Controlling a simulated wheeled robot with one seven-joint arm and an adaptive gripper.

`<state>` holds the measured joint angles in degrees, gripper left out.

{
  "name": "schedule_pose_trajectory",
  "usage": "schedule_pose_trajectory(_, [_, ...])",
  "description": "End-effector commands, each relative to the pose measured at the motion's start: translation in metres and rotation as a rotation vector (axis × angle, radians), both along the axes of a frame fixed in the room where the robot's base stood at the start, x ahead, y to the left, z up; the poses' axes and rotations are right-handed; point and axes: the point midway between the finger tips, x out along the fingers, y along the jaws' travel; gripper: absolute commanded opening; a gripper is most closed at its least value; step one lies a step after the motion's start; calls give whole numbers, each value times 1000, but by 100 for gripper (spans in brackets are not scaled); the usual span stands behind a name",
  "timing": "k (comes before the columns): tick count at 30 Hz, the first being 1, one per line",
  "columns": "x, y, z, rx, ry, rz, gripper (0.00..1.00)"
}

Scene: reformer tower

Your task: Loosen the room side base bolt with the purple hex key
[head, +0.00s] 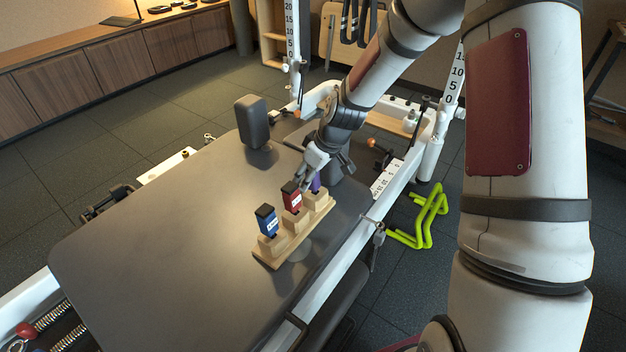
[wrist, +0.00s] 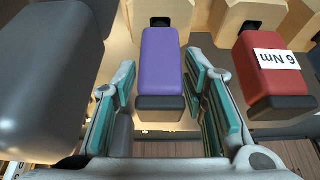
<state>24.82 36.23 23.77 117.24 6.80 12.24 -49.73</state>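The purple hex key (head: 315,185) stands upright in a wooden block stand (head: 290,238), at the stand's far right end in the head view. In the wrist view its purple handle (wrist: 162,68) lies between the two fingers of my gripper (wrist: 161,75). My gripper is open around the handle, with narrow gaps seen on both sides. In the head view my gripper (head: 312,168) is right above the stand and partly covers the purple key. I cannot make out the room side base bolt in either view.
A red-handled key (head: 291,197) marked 6 Nm in the wrist view (wrist: 270,70) and a blue-handled key (head: 267,219) stand in the same stand. A dark padded block (head: 254,122) rises from the grey bed (head: 180,250). Scaled posts flank the frame's far end. A lime-green frame (head: 425,218) is on the floor.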

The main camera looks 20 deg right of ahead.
Motion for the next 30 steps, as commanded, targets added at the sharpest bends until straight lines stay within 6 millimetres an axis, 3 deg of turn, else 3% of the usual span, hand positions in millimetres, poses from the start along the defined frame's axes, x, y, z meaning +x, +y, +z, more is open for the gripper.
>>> schedule_pose_trajectory(1, [0, 0, 0, 0, 0, 0, 21])
schedule_pose_trajectory(4, [0, 0, 0, 0, 0, 0, 0])
schedule_pose_trajectory(14, [0, 0, 3, 0, 0, 0, 0])
schedule_pose_trajectory(30, [0, 0, 91, -1, -1, 1, 0])
